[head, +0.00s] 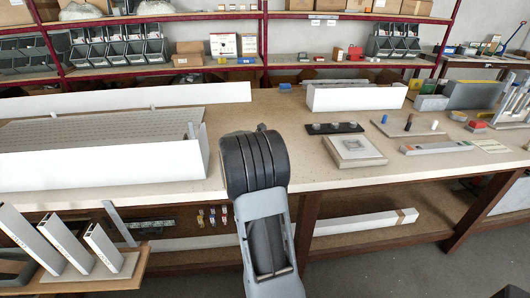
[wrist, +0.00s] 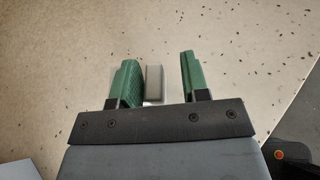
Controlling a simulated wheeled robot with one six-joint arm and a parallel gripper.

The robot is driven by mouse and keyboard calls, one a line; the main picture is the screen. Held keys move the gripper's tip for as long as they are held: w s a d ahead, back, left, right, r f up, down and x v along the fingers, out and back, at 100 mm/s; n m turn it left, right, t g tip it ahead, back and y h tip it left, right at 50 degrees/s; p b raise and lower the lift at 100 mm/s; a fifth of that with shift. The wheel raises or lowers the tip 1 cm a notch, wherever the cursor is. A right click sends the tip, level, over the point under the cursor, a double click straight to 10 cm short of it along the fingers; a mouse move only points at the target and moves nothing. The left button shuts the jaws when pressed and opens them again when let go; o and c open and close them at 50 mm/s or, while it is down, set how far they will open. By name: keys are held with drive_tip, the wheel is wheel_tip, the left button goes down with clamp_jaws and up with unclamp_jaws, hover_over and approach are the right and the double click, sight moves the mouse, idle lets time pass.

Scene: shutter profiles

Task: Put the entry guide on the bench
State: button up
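My gripper (wrist: 158,62) shows in the wrist view with two green fingers apart, over the speckled bench top (wrist: 60,70). A small grey block (wrist: 154,83), which looks like the entry guide, stands between the fingers. It is right beside the left finger, and a clear gap separates it from the right finger. It seems to be on the bench, though its base is partly hidden by the gripper body. In the head view my arm covers the gripper and the block. The bench (head: 300,178) runs across the picture there.
A long white box profile (head: 100,168) lies left on the bench. A square fixture (head: 354,150), a black strip with knobs (head: 333,128) and a board with pegs (head: 408,127) are on the right. A side shelf with upright profiles (head: 65,240) stands front left. The bench edge is close.

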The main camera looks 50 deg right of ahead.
drive_tip(key=shift+a+r, duration=0.2)
drive_tip(key=shift+r, duration=0.05)
drive_tip(key=v, duration=1.2)
drive_tip(key=s+a+f+m+y, duration=0.1)
drive_tip(key=s+a+m+y, duration=0.3)
drive_tip(key=a, duration=0.5)
drive_tip(key=s+a+f+m+t+y, duration=0.1)
drive_tip(key=s+a+f+m+y, duration=0.1)
drive_tip(key=s+a+m+y, duration=0.3)
drive_tip(key=s+a+f+m+y, duration=0.1)
drive_tip(key=s+a+m+y, duration=0.3)
drive_tip(key=a+m, duration=0.6)
drive_tip(key=shift+s+a+f+t+y+p, duration=0.3)
drive_tip(key=shift+a+f+t, duration=0.1)
drive_tip(key=shift+a, duration=1.1)
